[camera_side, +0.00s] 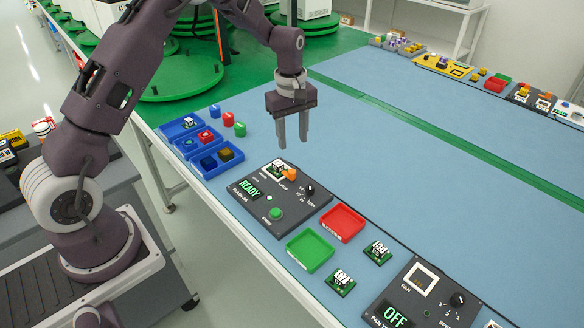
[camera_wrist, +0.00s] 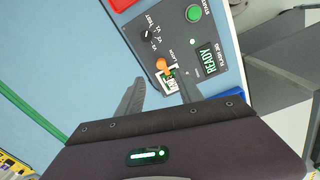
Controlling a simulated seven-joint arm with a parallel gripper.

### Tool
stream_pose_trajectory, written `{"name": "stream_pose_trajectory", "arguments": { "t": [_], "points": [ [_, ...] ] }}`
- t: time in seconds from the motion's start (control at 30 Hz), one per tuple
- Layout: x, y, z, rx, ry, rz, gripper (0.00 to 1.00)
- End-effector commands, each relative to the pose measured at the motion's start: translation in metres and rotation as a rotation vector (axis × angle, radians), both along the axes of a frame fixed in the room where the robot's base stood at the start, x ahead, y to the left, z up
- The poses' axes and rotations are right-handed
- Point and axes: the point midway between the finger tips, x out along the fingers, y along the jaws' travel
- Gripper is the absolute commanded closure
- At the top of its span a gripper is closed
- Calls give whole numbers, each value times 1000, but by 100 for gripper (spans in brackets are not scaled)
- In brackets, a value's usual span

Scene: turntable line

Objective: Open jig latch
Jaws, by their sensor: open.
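The jig is a dark flat box (camera_side: 261,223) on the blue table, marked FLASH JIG, with a lit READY display (camera_side: 250,189). It also shows in the wrist view (camera_wrist: 172,22). Its orange latch (camera_side: 291,174) is at the far edge beside a white-framed socket holding a small board, next to the word LOCK; the latch also shows in the wrist view (camera_wrist: 162,65). My gripper (camera_side: 293,144) is open and empty, pointing down above the latch and apart from it. In the wrist view its fingers (camera_wrist: 158,78) are on either side of the socket area, which they partly hide.
A red tray (camera_side: 342,222) and a green tray (camera_side: 310,251) lie right of the jig, with two small boards beyond. Blue bins (camera_side: 217,165) stand to the left, with red and green caps nearby. A fan tester (camera_side: 412,297) is at front right.

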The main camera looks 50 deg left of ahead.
Motion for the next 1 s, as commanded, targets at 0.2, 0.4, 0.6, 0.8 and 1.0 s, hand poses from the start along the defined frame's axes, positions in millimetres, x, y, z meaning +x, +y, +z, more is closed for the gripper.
{"name": "stream_pose_trajectory", "arguments": {
  "t": [0.2,0.4,0.6,0.8,1.0],
  "points": [
    [9,12,-57,0,47,114,57],
    [8,12,-96,0,47,114,57],
    [8,11,-119,0,46,112,57],
    [8,11,-120,0,43,111,57],
    [8,11,-120,1,44,111,86]
  ]
}}
